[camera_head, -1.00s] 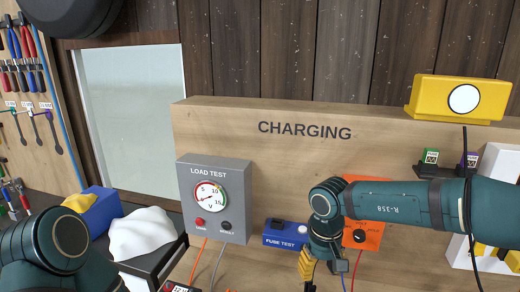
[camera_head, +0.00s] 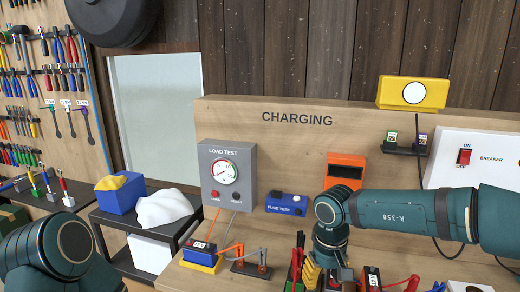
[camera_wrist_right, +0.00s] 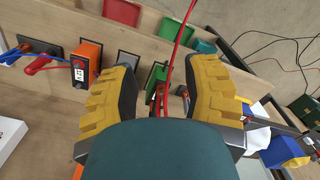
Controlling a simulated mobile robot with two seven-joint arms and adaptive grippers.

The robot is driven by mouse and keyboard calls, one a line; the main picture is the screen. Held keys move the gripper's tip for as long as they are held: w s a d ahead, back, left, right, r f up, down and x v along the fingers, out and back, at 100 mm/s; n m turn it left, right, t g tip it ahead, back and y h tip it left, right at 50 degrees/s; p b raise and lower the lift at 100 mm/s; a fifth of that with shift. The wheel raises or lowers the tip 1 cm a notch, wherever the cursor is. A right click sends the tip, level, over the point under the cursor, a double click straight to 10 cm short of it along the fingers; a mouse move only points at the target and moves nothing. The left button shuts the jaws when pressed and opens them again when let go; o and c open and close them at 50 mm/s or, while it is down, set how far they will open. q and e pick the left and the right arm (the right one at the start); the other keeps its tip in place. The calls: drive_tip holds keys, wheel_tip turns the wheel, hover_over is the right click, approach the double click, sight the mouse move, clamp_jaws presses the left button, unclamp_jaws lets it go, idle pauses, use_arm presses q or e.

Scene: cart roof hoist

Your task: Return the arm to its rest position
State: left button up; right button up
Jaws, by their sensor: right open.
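My right arm comes in from the right in the head view, with its elbow bent down over the bench. My right gripper (camera_head: 312,274) has yellow fingers and points down at the lower edge, partly hidden by the arm. In the right wrist view, the gripper (camera_wrist_right: 165,68) is open, its two yellow pads wide apart with nothing held. A green block (camera_wrist_right: 157,78) and a red cable (camera_wrist_right: 181,40) show beyond the gap. My left arm shows only as a dark joint at the lower left; its gripper is out of view.
The wooden charging panel (camera_head: 350,115) stands behind the bench. The load test box (camera_head: 227,175), fuse test box (camera_head: 286,204) and orange meter (camera_head: 345,172) are near it. A blue battery (camera_head: 200,253) and several cabled items crowd the bench. A black cart (camera_head: 110,216) stands left.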

drive_tip(key=w+d+f+m+t+h+b, duration=0.1)
drive_tip(key=w+f+m+t+b, duration=0.15)
drive_tip(key=f, duration=0.95)
drive_tip(key=w+d+f+m+t+h+b, duration=0.15)
drive_tip(key=f+t+b, duration=0.25)
drive_tip(key=f, duration=0.8)
use_arm(q)
wheel_tip(320, 180, down, 12)
drive_tip(key=s+b, duration=0.1)
drive_tip(key=b, duration=0.4)
drive_tip(key=shift+d+f, duration=0.2)
drive_tip(key=shift+d, duration=0.05)
drive_tip(key=c, duration=0.3)
drive_tip(key=shift+s, duration=0.1)
use_arm(e)
drive_tip(key=s+a+f+g+y, duration=0.2)
drive_tip(key=s+a+f+y, duration=0.1)
drive_tip(key=s+f, duration=0.5)
drive_tip(key=s+a+f+g+y, duration=0.2)
drive_tip(key=s+a+f+y, duration=0.1)
drive_tip(key=s+f, duration=0.5)
drive_tip(key=s+a, duration=0.1)
drive_tip(key=s, duration=0.2)
drive_tip(key=shift+m, duration=0.3)
